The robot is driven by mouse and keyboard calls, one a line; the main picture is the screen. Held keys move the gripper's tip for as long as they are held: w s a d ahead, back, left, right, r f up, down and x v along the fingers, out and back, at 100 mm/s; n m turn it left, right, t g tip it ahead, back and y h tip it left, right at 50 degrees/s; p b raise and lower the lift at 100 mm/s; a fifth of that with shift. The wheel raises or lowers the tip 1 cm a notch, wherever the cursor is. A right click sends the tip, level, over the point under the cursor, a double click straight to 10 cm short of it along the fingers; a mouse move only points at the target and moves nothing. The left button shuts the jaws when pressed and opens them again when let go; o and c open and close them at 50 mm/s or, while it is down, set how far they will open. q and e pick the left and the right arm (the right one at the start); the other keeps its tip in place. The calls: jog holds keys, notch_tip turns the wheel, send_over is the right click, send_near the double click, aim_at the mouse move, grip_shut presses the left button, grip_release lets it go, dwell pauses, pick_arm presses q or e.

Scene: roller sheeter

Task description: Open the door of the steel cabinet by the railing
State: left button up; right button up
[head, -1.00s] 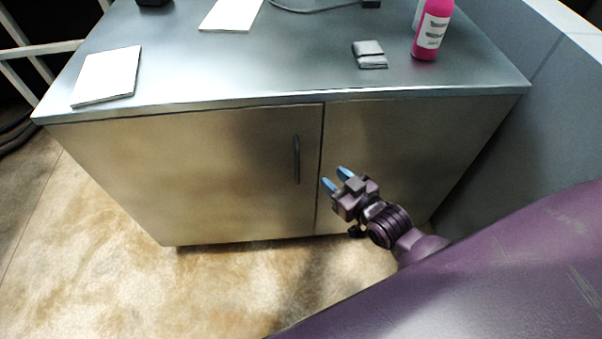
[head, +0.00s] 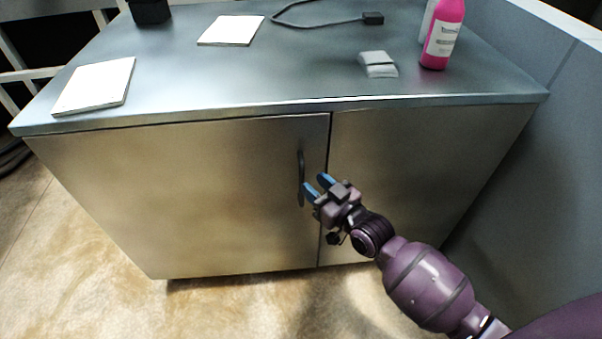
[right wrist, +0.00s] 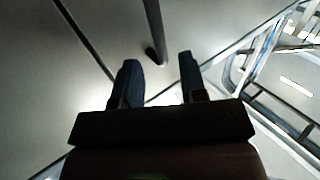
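The steel cabinet has a wide left door (head: 200,190) with a dark vertical bar handle (head: 301,178) near its right edge. The door is shut, flush with the panel on the right (head: 420,180). My right gripper (head: 317,186) is open, its blue fingertips close to the handle's lower part, just right of it. In the right wrist view the handle (right wrist: 154,30) shows beyond and between the two spread fingers (right wrist: 158,75). Nothing is between the fingertips that I can make out; contact with the handle cannot be told. My left gripper is not in view.
The cabinet top (head: 230,75) carries two white pads (head: 95,85), a grey folded item (head: 378,64), a pink bottle (head: 442,35) and a black cable (head: 325,22). The white railing (head: 30,75) stands at the left. A grey wall (head: 520,150) is on the right. Floor in front is clear.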

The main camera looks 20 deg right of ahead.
jog(key=shift+b+x, duration=0.4)
jog(key=shift+x, duration=2.25)
jog(key=shift+c, duration=0.5)
grip_shut()
